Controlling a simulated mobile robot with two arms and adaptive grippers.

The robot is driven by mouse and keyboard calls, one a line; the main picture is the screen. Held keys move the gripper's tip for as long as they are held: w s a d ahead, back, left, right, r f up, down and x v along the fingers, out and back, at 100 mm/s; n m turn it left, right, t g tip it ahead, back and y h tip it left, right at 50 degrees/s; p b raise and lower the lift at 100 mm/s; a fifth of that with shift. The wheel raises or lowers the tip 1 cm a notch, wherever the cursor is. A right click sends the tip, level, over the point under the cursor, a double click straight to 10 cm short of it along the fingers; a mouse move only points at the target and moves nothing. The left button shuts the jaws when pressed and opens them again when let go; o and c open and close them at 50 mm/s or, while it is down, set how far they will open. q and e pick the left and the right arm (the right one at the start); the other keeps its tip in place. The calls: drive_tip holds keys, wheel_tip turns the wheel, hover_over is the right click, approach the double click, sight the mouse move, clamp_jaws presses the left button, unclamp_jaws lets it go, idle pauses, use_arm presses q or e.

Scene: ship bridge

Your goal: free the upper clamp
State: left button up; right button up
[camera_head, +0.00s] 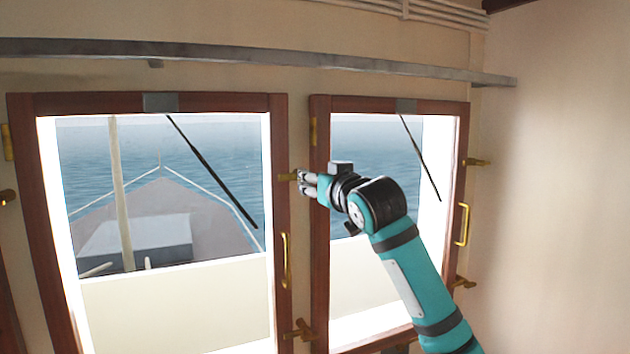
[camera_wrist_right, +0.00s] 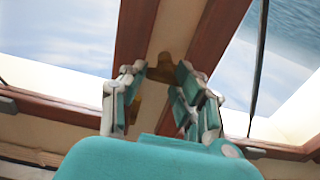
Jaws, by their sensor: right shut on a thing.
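The brass upper clamp (camera_head: 285,177) sits on the right side of the left window's wooden frame (camera_head: 281,215). My right gripper (camera_head: 302,180) reaches it from the right, across the right window, and is shut on it. In the right wrist view the clamp (camera_wrist_right: 176,66) shows between the teal finger pads of the gripper (camera_wrist_right: 163,92), against the pale wall strip between two wooden frames. Part of the clamp is hidden by the fingers. The left window's lower clamp (camera_head: 300,330) is brass and sits below. My left gripper is not in view.
A brass handle (camera_head: 284,260) stands on the left window's frame, below the upper clamp. The right window's frame (camera_head: 320,225) is close beside my gripper, with a hinge (camera_head: 313,130) above. That window has its own upper clamp (camera_head: 475,161), handle (camera_head: 463,224) and lower clamp (camera_head: 462,282).

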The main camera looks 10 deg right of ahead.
drive_tip(key=shift+a+f, duration=0.1)
drive_tip(key=shift+a, duration=0.15)
clamp_jaws()
